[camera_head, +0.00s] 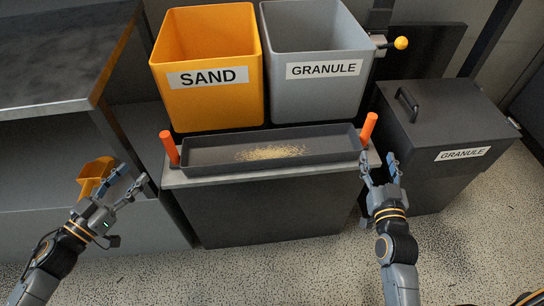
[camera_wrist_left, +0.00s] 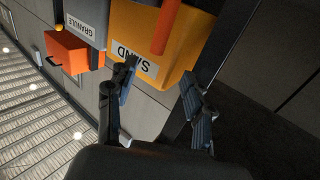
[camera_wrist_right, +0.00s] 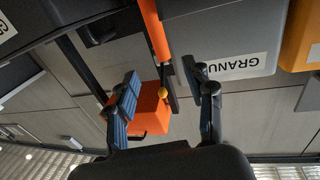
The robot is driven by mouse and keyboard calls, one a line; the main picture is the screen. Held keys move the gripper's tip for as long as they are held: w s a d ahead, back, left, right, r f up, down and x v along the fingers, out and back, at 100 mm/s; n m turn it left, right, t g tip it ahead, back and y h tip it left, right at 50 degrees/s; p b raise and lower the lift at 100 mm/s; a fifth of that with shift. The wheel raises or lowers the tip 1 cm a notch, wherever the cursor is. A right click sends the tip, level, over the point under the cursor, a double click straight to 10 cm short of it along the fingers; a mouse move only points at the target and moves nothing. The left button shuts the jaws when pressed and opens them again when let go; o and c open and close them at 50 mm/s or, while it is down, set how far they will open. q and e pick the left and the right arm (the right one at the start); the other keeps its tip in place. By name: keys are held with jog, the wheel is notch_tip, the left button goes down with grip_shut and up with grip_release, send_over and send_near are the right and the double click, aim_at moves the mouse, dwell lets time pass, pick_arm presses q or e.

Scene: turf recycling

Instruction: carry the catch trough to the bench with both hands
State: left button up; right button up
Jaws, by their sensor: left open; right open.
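The catch trough (camera_head: 215,160) is a long, shallow dark tray with a tan granular heap in its middle. It rests on a grey ledge below two bins. An orange upright handle stands at its left end (camera_head: 169,148) and another at its right end (camera_head: 368,128). My left gripper (camera_head: 131,179) is open and empty, left of and below the left handle, apart from it. My right gripper (camera_head: 378,166) is open just below the right handle. Each wrist view shows an orange handle, in the left wrist view (camera_wrist_left: 165,25) and the right wrist view (camera_wrist_right: 153,30), beyond the open fingers.
A dark-topped bench (camera_head: 55,60) is at the left, with an orange scoop (camera_head: 93,172) beside my left gripper. The yellow SAND bin (camera_head: 210,105) and grey GRANULE bin (camera_head: 318,100) stand behind the trough. A dark lidded GRANULE box (camera_head: 440,120) is at the right. Speckled floor lies in front.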

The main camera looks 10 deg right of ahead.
aim_at(167, 139)
pick_arm(q)
jog(key=shift+r, duration=0.15)
pick_arm(e)
jog(key=shift+s+r, duration=0.1)
jog(key=shift+r, duration=0.15)
pick_arm(q)
jog(key=x, duration=1.3)
jog(key=shift+w+d, duration=0.25)
jog(key=shift+w, duration=0.05)
pick_arm(e)
jog(key=w+d, duration=0.1)
jog(key=w, duration=0.3)
jog(key=w+d, duration=0.1)
jog(key=w, duration=0.8)
jog(key=shift+w+d, duration=0.35)
jog(key=shift+d, duration=0.05)
pick_arm(q)
grip_shut()
pick_arm(e)
jog(key=shift+f, duration=0.1)
grip_shut()
